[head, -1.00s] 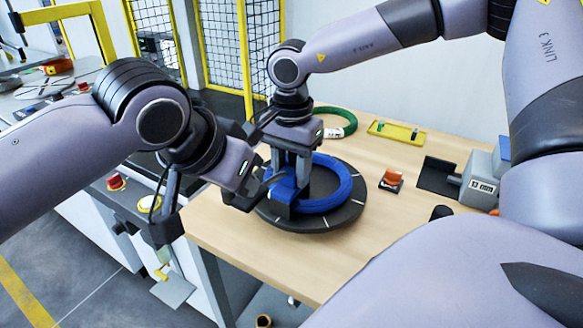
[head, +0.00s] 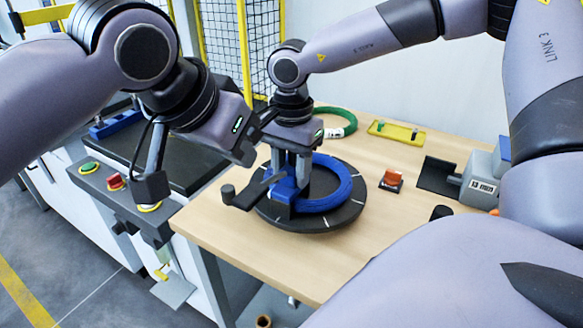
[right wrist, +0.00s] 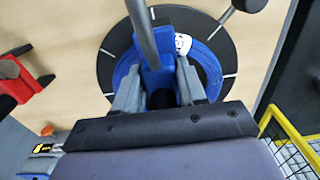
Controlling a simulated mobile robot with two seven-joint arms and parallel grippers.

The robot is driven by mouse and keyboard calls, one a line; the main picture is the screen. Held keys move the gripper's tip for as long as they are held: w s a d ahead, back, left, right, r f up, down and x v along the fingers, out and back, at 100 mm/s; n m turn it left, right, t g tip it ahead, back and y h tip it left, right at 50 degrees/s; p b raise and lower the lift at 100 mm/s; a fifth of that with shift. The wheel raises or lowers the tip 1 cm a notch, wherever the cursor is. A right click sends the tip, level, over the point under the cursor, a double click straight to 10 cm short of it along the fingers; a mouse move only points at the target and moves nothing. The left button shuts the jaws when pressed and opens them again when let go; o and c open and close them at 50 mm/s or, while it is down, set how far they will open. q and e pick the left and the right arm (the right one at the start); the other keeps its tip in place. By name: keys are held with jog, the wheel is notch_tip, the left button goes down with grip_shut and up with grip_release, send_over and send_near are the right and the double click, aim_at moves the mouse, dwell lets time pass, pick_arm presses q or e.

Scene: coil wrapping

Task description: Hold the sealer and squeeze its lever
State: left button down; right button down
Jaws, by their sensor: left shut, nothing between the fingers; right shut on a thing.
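The blue sealer (head: 284,188) stands upright at the left side of the blue coil (head: 340,190). My right gripper (head: 292,176) comes down from above and is shut on the sealer. In the right wrist view, the blue sealer body (right wrist: 156,76) sits between the two grey fingers. A grey bar (right wrist: 141,30), which looks like its lever, runs from it to the top edge. A dark bar shows left of the sealer in the head view. My left gripper (head: 257,142) is shut and empty, above and left of the sealer, apart from it. Its fingertips are partly hidden.
The coil lies on a dark round turntable (head: 330,219) on the wooden table. A dark knob (head: 228,191) stands at its left. An orange switch (head: 392,178), green coil (head: 340,118), yellow tray (head: 396,131) and grey machine (head: 480,180) are to the right and back.

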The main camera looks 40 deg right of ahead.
jog(key=c, duration=0.6)
grip_release()
jog(key=shift+s+f, duration=0.15)
jog(key=shift+f, duration=0.25)
jog(key=shift+o, duration=0.2)
notch_tip(320, 180, up, 13)
jog(key=shift+a+f, duration=0.1)
